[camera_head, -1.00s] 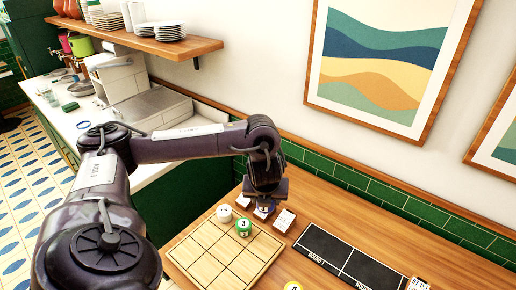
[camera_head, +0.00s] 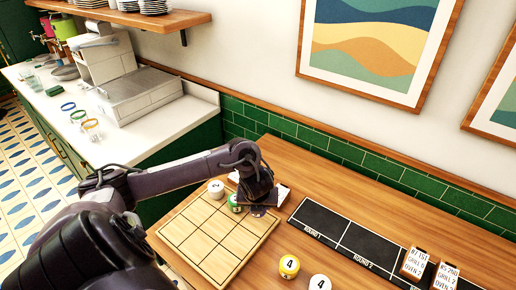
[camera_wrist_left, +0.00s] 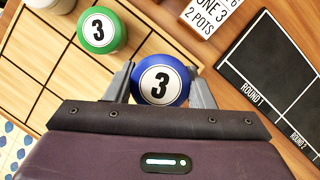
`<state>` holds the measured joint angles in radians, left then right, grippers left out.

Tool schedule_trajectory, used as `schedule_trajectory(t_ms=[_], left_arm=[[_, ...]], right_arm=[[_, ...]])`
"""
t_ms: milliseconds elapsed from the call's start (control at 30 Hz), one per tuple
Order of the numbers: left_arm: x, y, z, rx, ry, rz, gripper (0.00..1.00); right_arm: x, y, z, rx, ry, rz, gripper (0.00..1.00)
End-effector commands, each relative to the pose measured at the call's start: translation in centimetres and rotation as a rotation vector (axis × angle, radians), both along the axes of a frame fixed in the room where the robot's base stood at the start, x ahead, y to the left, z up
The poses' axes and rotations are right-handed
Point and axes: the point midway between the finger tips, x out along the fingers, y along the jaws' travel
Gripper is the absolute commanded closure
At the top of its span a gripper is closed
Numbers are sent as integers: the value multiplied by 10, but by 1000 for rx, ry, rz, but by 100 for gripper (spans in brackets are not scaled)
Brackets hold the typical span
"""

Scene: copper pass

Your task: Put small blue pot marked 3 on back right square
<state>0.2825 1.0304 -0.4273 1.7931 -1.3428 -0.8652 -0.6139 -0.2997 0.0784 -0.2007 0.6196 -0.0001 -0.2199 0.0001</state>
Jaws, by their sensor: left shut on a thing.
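The blue pot marked 3 (camera_wrist_left: 160,82) sits between the two fingers of my left gripper (camera_wrist_left: 162,88) in the left wrist view. The gripper is shut on it. In the head view my left gripper (camera_head: 258,206) is at the board's back right edge, and the arm mostly hides the pot. The wooden grid board (camera_head: 207,246) lies on the table. A green pot marked 3 (camera_head: 235,203) stands on the board just left of the gripper; it also shows in the wrist view (camera_wrist_left: 100,30). I cannot tell how high the blue pot is held. My right gripper is out of view.
A white pot (camera_head: 216,189) stands at the board's back. A yellow pot marked 4 (camera_head: 289,266) and a white pot marked 4 (camera_head: 320,283) stand at the front.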

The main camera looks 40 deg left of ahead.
Motion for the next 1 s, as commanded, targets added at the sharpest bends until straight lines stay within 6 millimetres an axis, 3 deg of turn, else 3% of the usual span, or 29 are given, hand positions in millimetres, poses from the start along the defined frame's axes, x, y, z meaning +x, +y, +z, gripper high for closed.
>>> schedule_trajectory(t_ms=[400, 800, 833, 1000], left_arm=[[0, 0, -46, 0, -1, 1, 77], [0, 0, -52, 1, -2, 0, 77], [0, 0, -52, 1, -2, 0, 50], [0, 0, -51, 1, -1, 0, 29]], right_arm=[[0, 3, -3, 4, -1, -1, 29], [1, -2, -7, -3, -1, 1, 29], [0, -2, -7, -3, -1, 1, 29], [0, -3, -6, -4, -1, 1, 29]])
